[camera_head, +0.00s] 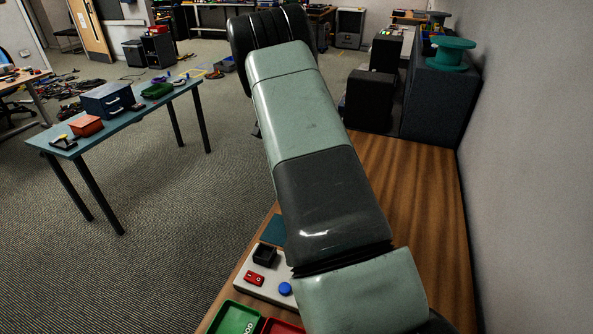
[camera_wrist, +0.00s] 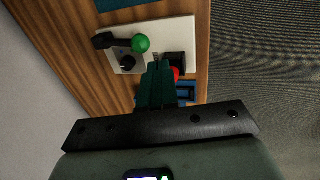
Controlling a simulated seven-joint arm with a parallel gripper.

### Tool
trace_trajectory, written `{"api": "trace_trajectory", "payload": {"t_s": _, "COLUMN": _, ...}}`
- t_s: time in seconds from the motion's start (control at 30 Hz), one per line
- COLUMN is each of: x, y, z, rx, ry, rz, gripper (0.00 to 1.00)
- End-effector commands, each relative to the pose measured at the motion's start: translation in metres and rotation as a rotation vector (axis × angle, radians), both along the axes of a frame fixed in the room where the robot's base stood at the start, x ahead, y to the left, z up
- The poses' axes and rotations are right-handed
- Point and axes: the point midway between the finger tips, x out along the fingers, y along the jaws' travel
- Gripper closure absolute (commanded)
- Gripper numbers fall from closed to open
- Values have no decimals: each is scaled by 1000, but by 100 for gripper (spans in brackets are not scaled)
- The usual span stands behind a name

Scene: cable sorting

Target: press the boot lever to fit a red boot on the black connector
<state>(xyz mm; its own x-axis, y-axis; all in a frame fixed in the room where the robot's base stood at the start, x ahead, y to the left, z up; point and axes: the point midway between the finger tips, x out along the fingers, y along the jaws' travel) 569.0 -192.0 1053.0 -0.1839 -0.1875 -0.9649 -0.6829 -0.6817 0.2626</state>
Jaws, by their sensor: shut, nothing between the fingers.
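In the wrist view a pale board lies on the wooden bench. On it are a round green knob (camera_wrist: 140,44), a dark arm-like part (camera_wrist: 104,41) beside it, and a small black part (camera_wrist: 127,62) on a grey base. I cannot tell which of these is the boot lever or the black connector. My gripper (camera_wrist: 158,63) has its teal fingers shut and empty, pointing at the board. A round red part (camera_wrist: 175,73), partly hidden by the fingers, sits beside a black block (camera_wrist: 176,59). In the head view my arm hides the gripper and part of the board.
A green tray (camera_head: 235,318) and a red tray (camera_head: 280,326) lie nearer. A wall stands right; bare bench (camera_head: 425,210) is clear.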

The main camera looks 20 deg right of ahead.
Motion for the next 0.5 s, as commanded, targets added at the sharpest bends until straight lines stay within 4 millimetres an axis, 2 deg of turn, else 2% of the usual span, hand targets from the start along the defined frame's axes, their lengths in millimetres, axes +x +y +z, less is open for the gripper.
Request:
{"api": "trace_trajectory", "payload": {"t_s": 0.1, "x": 4, "y": 4, "z": 13, "rx": 0, "ry": -1, "rz": 0, "gripper": 100}}
{"api": "trace_trajectory", "payload": {"t_s": 0.2, "x": 5, "y": 5, "z": 19, "rx": 0, "ry": 0, "rz": 0, "gripper": 100}}
{"api": "trace_trajectory", "payload": {"t_s": 0.5, "x": 5, "y": 6, "z": 20, "rx": 1, "ry": 1, "rz": 0, "gripper": 100}}
